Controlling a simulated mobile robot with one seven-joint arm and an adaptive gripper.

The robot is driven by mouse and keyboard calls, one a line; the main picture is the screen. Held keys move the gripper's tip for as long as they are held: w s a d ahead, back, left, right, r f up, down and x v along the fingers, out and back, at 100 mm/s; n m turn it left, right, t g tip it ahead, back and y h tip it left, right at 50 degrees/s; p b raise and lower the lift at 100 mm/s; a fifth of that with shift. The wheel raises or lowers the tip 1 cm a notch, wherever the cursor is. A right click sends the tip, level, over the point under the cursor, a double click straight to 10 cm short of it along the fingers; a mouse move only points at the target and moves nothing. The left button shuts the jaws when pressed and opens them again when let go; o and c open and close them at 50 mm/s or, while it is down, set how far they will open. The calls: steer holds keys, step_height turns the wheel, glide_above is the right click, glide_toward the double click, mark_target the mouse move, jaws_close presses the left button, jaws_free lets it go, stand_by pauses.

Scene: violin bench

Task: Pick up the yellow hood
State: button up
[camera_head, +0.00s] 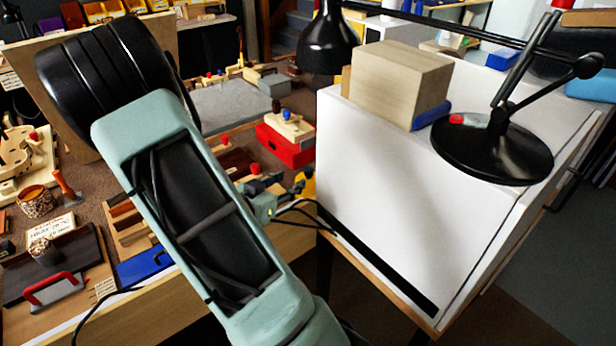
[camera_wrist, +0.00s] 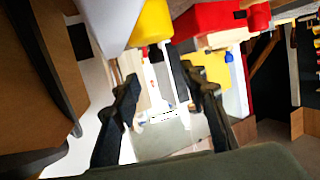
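No yellow thing in view shows clearly as a hood. In the wrist view a smooth yellow piece (camera_wrist: 152,22) with a rounded lower edge sits at the top centre, beyond my fingertips. A second, flatter yellow piece (camera_wrist: 212,66) lies right of it, partly behind my right finger. In the head view a small yellow patch (camera_head: 309,183) shows beside the white cabinet, just right of my gripper (camera_head: 270,203), which is largely hidden by my arm. In the wrist view my gripper (camera_wrist: 160,82) is open, its dark fingers apart, with no object visibly held between them.
A white cabinet (camera_head: 390,190) stands close on the right, bearing a wooden block (camera_head: 398,82) and a black lamp base (camera_head: 490,150). A red box (camera_head: 284,146) and several tools crowd the bench on the left. A black lamp shade (camera_head: 328,42) hangs above the cabinet's back corner.

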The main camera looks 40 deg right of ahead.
mark_target(307, 171)
steer(key=x, duration=0.4)
steer(key=shift+d+f+b, duration=0.15)
steer(key=shift+d+b, duration=0.15)
steer(key=shift+d, duration=0.1)
steer(key=x, duration=0.5)
steer(key=shift+s+r+b, duration=0.25)
steer(key=shift+b, duration=0.05)
steer(key=shift+w+d+f, duration=0.15)
steer(key=shift+w+d, duration=0.05)
steer(key=shift+d, duration=0.25)
jaws_close()
